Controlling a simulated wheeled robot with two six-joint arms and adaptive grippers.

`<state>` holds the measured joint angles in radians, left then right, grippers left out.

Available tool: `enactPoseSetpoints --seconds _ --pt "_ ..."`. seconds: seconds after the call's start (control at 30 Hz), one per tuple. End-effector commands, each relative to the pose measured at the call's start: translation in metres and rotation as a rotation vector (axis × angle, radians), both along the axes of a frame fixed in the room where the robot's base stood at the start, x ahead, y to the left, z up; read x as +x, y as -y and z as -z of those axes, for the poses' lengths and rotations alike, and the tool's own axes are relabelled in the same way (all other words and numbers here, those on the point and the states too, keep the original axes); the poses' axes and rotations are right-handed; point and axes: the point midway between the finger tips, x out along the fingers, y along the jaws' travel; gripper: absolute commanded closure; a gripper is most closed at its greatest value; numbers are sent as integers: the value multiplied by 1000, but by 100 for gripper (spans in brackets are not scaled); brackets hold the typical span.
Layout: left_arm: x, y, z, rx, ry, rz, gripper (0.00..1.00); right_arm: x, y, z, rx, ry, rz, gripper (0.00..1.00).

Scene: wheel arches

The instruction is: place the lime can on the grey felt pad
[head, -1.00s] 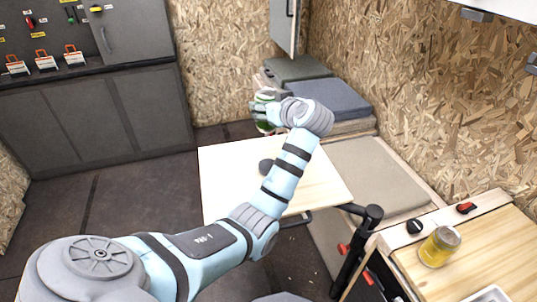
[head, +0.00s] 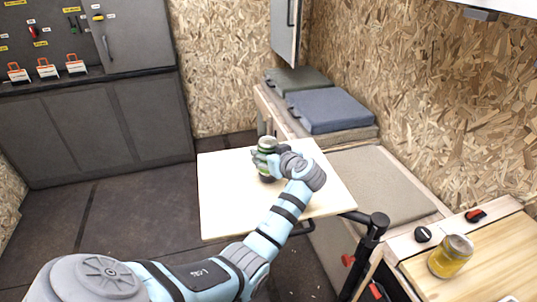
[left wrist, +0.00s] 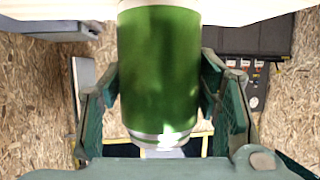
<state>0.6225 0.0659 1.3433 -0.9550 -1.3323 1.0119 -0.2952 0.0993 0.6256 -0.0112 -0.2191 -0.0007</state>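The lime can (head: 266,146) is green with pale metal ends and stands upright over the small folding table. My left gripper (head: 277,160) has its fingers around the can's side. In the left wrist view the can (left wrist: 158,70) fills the space between the two fingers, which press on it from both sides. The grey felt pad (head: 267,179) is mostly hidden behind the can and gripper; only a dark sliver shows just under the can. I cannot tell whether the can touches the pad. My right gripper is not in view.
The pale table top (head: 225,205) is otherwise bare. A bench with cushions (head: 330,108) lies behind the table. Dark cabinets stand at the left.

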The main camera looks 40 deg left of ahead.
Motion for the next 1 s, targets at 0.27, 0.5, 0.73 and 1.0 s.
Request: enactPoseSetpoints --seconds 0.27,0.5,0.73,1.0 --pt "0 0 -1 0 0 0 27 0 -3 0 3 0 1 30" --pt "-3 8 -7 -1 -1 2 27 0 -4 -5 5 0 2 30" --pt "-25 54 -29 -5 1 2 27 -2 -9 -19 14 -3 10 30" --pt "-47 97 -48 -1 0 0 27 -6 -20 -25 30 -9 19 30"
